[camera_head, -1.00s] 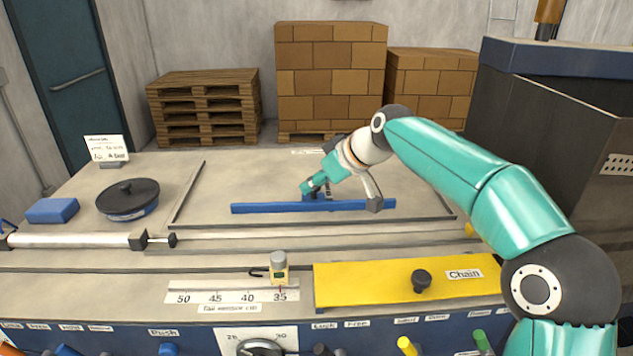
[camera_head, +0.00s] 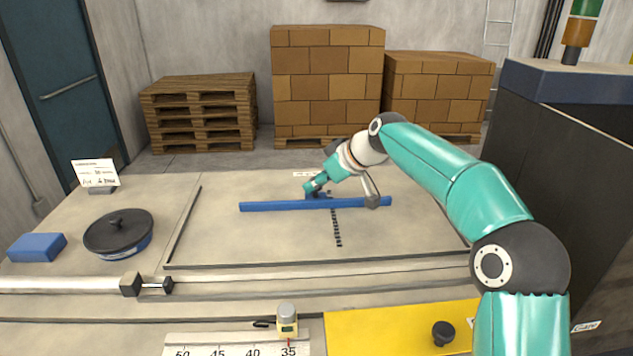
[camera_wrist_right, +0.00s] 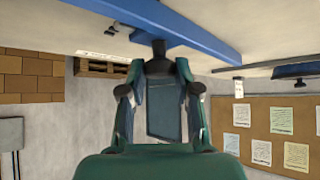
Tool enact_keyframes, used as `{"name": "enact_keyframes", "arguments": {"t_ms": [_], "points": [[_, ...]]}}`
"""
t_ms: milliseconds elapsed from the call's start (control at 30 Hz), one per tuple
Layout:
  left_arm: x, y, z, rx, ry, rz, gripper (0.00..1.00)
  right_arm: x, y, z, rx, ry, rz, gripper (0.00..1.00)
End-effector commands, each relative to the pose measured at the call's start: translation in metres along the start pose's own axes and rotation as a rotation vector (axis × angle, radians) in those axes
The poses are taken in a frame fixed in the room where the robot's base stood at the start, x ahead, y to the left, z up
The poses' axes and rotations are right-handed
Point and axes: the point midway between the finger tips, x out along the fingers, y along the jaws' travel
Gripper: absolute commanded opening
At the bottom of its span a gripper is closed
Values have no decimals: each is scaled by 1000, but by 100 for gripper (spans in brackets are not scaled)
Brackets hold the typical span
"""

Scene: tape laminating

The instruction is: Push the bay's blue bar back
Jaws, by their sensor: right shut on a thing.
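The blue bar (camera_head: 270,206) lies across the bay (camera_head: 270,243), a recessed pale surface with dark edge strips. My right gripper (camera_head: 316,192) is at the bar's middle, shut on its small handle. In the right wrist view the gripper (camera_wrist_right: 158,60) is around a dark knob (camera_wrist_right: 158,47) fixed to the blue bar (camera_wrist_right: 190,25). A row of small dark marks (camera_head: 337,228) shows on the bay floor in front of the bar. My left gripper is not in view.
A black round lidded pan (camera_head: 118,234) and a blue block (camera_head: 37,247) stand left of the bay. A sign card (camera_head: 95,173) stands at the back left. A white rod (camera_head: 60,284), a yellow tape measure (camera_head: 287,320) and a yellow plate (camera_head: 385,330) lie in front.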

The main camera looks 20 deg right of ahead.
Motion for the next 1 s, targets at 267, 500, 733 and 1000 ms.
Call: {"name": "enact_keyframes", "arguments": {"t_ms": [267, 500, 733, 1000], "points": [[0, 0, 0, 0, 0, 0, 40, -1, 0, 1, 3, -1, -1, 55], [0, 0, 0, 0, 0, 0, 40, -2, 0, 1, 3, -1, 0, 55], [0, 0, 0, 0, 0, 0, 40, -24, 1, 0, 3, 1, 1, 55], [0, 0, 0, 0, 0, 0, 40, -77, 2, 1, 4, 2, 2, 55]]}}
